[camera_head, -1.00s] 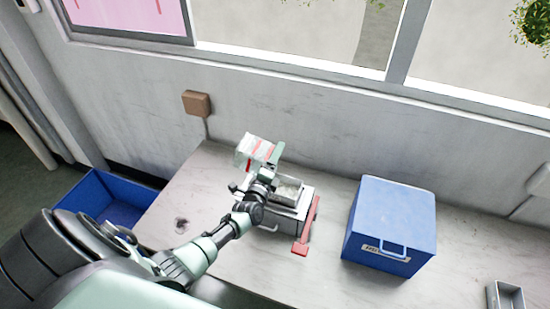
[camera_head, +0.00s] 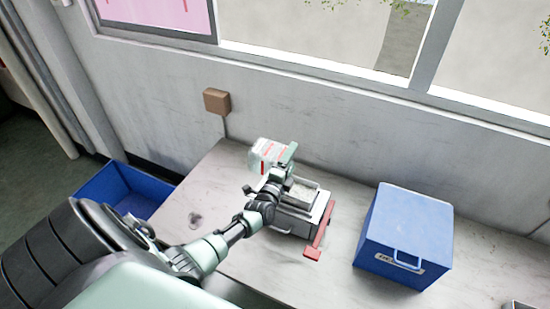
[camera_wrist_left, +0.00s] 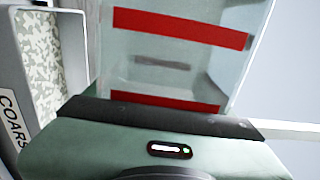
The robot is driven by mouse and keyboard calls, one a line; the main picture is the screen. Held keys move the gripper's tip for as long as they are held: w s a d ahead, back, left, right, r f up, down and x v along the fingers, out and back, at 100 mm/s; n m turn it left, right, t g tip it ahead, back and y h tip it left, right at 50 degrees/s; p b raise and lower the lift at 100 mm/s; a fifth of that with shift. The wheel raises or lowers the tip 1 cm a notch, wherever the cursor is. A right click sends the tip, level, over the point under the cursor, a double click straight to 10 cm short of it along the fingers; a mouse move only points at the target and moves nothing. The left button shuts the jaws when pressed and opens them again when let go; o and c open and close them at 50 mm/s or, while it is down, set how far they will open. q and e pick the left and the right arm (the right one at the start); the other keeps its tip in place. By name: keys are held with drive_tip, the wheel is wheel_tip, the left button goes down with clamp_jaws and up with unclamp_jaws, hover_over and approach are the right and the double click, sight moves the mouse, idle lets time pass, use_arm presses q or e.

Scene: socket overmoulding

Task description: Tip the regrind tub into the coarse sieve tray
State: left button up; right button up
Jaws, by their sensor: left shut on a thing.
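The regrind tub (camera_head: 264,155) is a clear, pale box with red bands. My left gripper (camera_head: 281,168) is shut on it and holds it raised at the back left of the coarse sieve tray. The tub looks tilted in the head view; its contents cannot be made out. The coarse sieve tray (camera_head: 326,201) is a grey metal frame with a speckled surface inside. In the left wrist view the tub (camera_wrist_left: 175,60) fills the middle, above the gripper (camera_wrist_left: 160,112). The tray's rim, lettered "COARS" (camera_wrist_left: 12,100), is at the left. My right gripper is not in view.
A red bar (camera_head: 320,232) lies along the tray's right side. A large blue box (camera_head: 408,225) with a handle and label stands to the right. A blue bin (camera_head: 112,188) sits left of the table. The wall is close behind; bare tabletop lies left of the tray.

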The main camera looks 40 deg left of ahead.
use_arm(q)
drive_tip(key=shift+a+n, duration=0.2)
drive_tip(key=shift+n, duration=0.2)
drive_tip(key=shift+s+a+f+n+b, duration=0.15)
drive_tip(key=shift+a+n+b, duration=0.2)
drive_tip(key=shift+n, duration=0.45)
drive_tip(key=shift+a+n, duration=0.15)
drive_tip(key=shift+n, duration=0.65)
drive_tip(key=shift+s+a+f+n+b, duration=0.2)
drive_tip(key=shift+a+f+n+b, duration=0.2)
drive_tip(key=shift+a+n+b, duration=0.4)
drive_tip(key=shift+s+a+n+b, duration=0.1)
drive_tip(key=shift+a+n+b, duration=0.2)
drive_tip(key=shift+n, duration=0.1)
drive_tip(key=shift+a+n, duration=0.25)
drive_tip(key=shift+n, duration=0.15)
